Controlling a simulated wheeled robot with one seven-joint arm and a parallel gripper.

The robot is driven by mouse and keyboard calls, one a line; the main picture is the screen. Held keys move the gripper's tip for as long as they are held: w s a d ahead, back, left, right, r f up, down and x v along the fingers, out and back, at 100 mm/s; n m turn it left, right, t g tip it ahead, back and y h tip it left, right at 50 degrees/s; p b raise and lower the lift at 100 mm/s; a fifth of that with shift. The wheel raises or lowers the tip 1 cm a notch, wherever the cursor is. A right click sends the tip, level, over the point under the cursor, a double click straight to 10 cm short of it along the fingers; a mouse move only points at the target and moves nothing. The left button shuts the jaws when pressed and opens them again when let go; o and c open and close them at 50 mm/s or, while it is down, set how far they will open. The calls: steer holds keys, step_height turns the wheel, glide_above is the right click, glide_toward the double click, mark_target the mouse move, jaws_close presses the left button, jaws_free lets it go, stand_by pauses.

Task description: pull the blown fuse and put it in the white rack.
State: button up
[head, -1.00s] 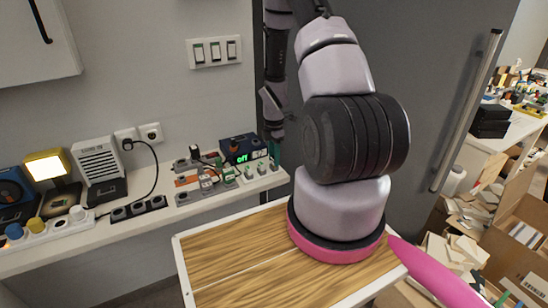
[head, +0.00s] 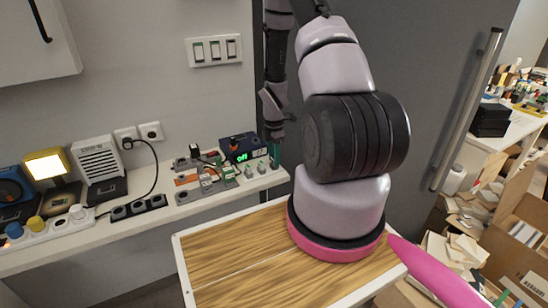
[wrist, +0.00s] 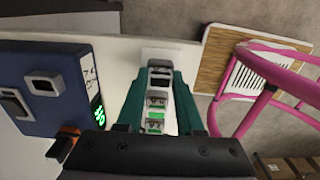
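My gripper (head: 274,154) hangs at the right end of the shelf, its teal fingers pointing down. In the wrist view my gripper (wrist: 160,82) has its two fingers apart. A narrow white slotted piece (wrist: 160,57) shows between and beyond them, with dark openings at its far end. White pieces with green marks (wrist: 155,124) stand in line with it, nearer the camera. I cannot tell whether this is the white rack, or whether the fingers touch anything. Small green-and-white parts (head: 249,171) stand on the shelf left of my gripper. No blown fuse can be picked out.
A dark blue box (head: 240,147) with a green "off" display stands close left of my gripper. Grey blocks (head: 188,196), a power strip (head: 62,222) and a lit lamp (head: 45,164) line the shelf (head: 100,232).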

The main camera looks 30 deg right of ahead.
steer(key=o, duration=0.5)
steer(key=shift+c, duration=0.2)
steer(key=s+a+r+m+t, duration=0.25)
steer(key=r+m, duration=0.35)
steer(key=r, duration=1.1)
steer(key=s+a+r+m+t, duration=0.1)
steer(key=s+a+r+m, duration=0.3)
steer(key=r, duration=1.3)
steer(key=s+a+r+m+t+y, duration=0.2)
steer(key=s+a+r+m, duration=0.5)
steer(key=s+r+m, duration=0.5)
steer(key=shift+s+r+m+t, duration=0.3)
steer(key=shift+s+r+t, duration=0.25)
steer(key=shift+t, duration=0.3)
